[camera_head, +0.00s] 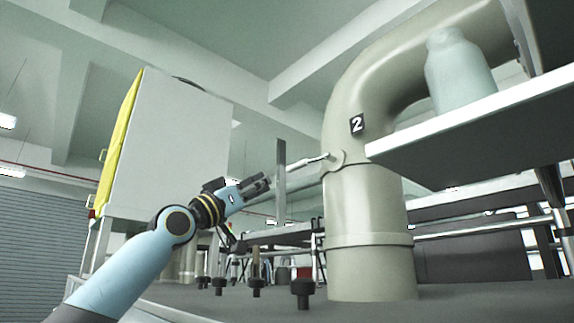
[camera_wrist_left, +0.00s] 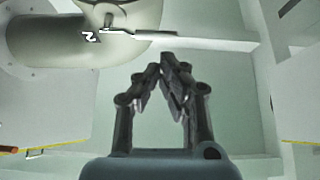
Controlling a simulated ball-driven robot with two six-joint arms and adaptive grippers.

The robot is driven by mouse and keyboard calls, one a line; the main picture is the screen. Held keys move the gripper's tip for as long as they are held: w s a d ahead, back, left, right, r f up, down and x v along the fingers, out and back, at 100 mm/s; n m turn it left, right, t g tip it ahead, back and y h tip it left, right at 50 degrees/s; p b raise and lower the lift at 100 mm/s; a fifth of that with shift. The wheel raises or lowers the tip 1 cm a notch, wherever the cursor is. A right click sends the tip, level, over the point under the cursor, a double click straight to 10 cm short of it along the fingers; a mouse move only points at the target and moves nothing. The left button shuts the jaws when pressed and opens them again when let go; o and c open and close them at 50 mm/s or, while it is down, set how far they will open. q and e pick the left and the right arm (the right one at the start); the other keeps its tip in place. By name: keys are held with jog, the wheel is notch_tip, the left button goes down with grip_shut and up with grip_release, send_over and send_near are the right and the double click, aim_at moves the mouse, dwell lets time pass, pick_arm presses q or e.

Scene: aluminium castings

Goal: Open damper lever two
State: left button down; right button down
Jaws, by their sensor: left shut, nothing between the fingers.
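A thick beige duct pipe (camera_head: 365,210) stands upright and bends over to the right at the top. A black label with a white 2 (camera_head: 357,124) is on it. The damper lever (camera_head: 312,161) sticks out to the left from a round boss on the pipe, just below the label. In the left wrist view the lever (camera_wrist_left: 150,35) and the label (camera_wrist_left: 92,36) show at the top. My left gripper (camera_head: 266,181) is shut and empty, to the left of the lever's outer end and a little lower, apart from it in the wrist view. My right gripper is not in view.
A pale bottle (camera_head: 458,72) stands on a white shelf (camera_head: 480,125) at the right. A white cabinet with a yellow side (camera_head: 170,150) is at the left. Several black knobs (camera_head: 302,291) stand on the grey surface below. A thin upright grey post (camera_head: 281,178) shows near my gripper.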

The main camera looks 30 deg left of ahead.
aim_at(294, 167)
pick_arm(q)
jog(key=p+x, duration=0.3)
jog(key=x, duration=0.5)
jog(key=shift+w+d+r, duration=0.1)
jog(key=shift+r, duration=0.15)
jog(key=shift+w+d+r+p, duration=0.15)
jog(key=shift+w+p, duration=0.15)
jog(key=shift+p, duration=0.05)
jog(key=shift+w, duration=0.25)
